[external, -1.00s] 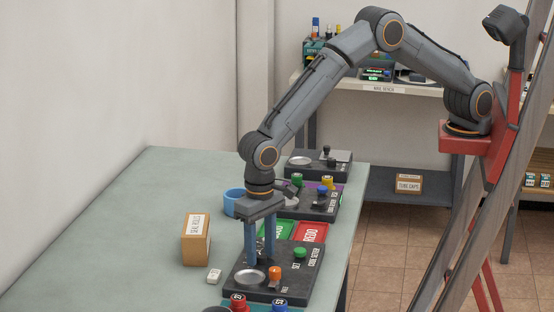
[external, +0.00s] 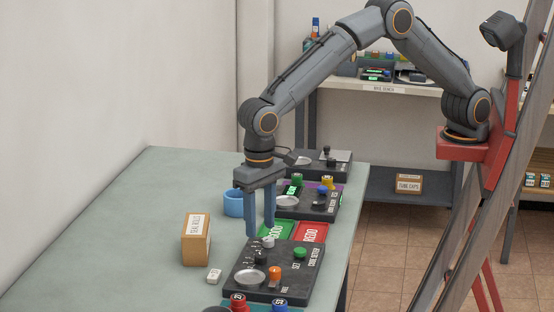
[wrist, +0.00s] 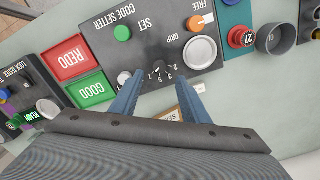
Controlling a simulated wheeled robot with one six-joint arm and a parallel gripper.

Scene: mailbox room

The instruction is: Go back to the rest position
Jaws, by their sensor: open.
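My gripper (external: 260,225) points down above the table, with its two blue fingers apart and nothing between them. It hangs over the back-left end of the dark code setter panel (external: 295,285), near the green tray. In the wrist view the open fingers (wrist: 158,98) stand on either side of the panel's small numbered dial (wrist: 158,72). The panel carries a green button (external: 300,253), an orange knob (external: 274,272) and a round silver plate (external: 252,277).
Behind the panel are a green tray (external: 278,231) and a red tray (external: 312,232). A blue cup (external: 233,203), a cardboard box (external: 196,240) and a small white block (external: 214,276) stand to the left. More panels (external: 320,203) lie behind. The table's left side is clear.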

